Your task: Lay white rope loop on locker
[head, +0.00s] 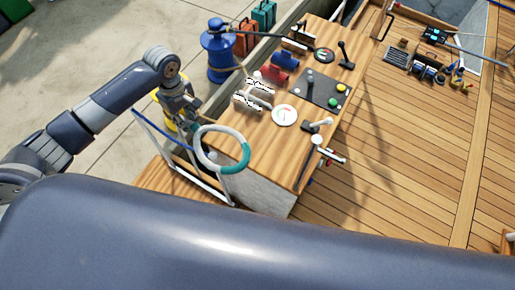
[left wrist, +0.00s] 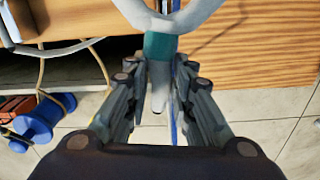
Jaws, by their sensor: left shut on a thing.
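The white rope loop (head: 238,135), with teal sections, hangs in the air in front of the near left edge of a wooden-topped locker (head: 268,152). My left gripper (head: 190,122) is shut on the loop's left side. In the left wrist view the fingers (left wrist: 160,70) close around the loop just by a teal band (left wrist: 160,46), and its white curve (left wrist: 170,18) rises beyond them. Wood panelling (left wrist: 255,58) shows behind the loop. Whether the loop touches the locker, I cannot tell. My right gripper is not in view.
The locker top carries a white dial (head: 284,115), a black panel with buttons (head: 322,88), levers, and red and blue rolls. A blue winch-like drum (head: 219,50) stands behind left. The near left part of the top is bare. Wooden deck (head: 400,140) lies right.

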